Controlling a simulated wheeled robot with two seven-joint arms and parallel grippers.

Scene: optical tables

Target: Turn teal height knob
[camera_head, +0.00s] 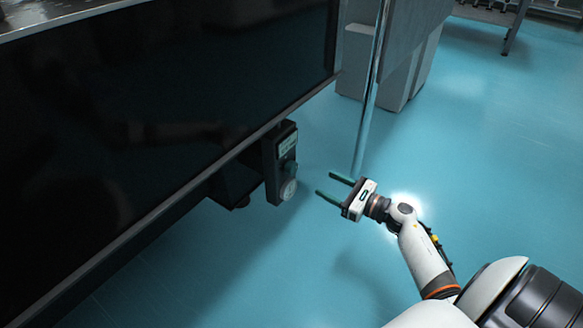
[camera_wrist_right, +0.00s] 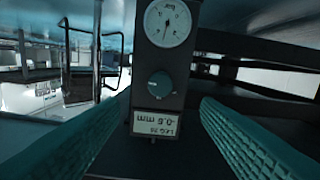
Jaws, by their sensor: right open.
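The teal height knob (camera_head: 289,169) sits on the front of a dark control box (camera_head: 270,165) at the edge of a dark table. In the right wrist view the knob (camera_wrist_right: 160,84) is near the middle, between a round dial gauge (camera_wrist_right: 168,23) and a white label (camera_wrist_right: 155,122) that appears upside down. My right gripper (camera_head: 326,184) is open, with two teal fingers pointing at the box. It is apart from the knob, with a gap between fingertips and knob. Nothing is between the fingers. My left gripper is not in view.
A shiny metal post (camera_head: 370,95) and grey cabinet (camera_head: 405,75) stand behind my right gripper. The teal floor (camera_head: 480,140) is open at the right.

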